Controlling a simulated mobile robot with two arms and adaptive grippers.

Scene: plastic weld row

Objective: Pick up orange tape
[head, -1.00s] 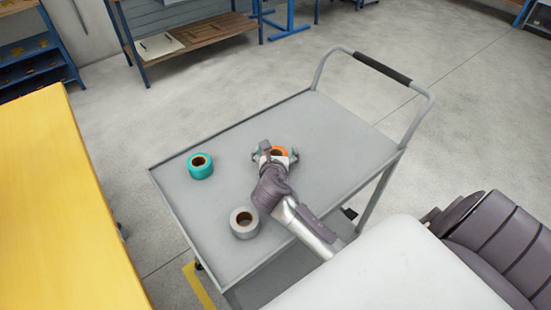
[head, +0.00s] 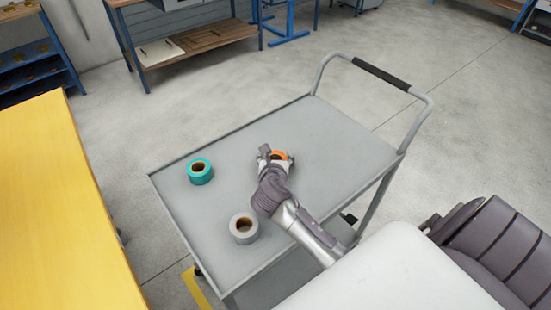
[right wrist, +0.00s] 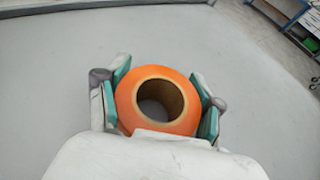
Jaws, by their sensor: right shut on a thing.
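The orange tape (head: 281,154) is a roll with a brown core on the grey cart top, mostly hidden behind my right gripper in the head view. In the right wrist view the orange tape (right wrist: 125,97) sits between the two green-padded fingers. My right gripper (head: 277,155) is shut on it, one finger on each side; its fingers also show in the right wrist view (right wrist: 160,100). I cannot tell any gap between the roll and the cart top. My left gripper is not in view.
The grey cart (head: 325,125) also bears a teal tape roll (head: 192,177) at left and a grey tape roll (head: 236,237) near the front edge. A yellow table (head: 60,210) stands at the left. The cart's far right part is clear.

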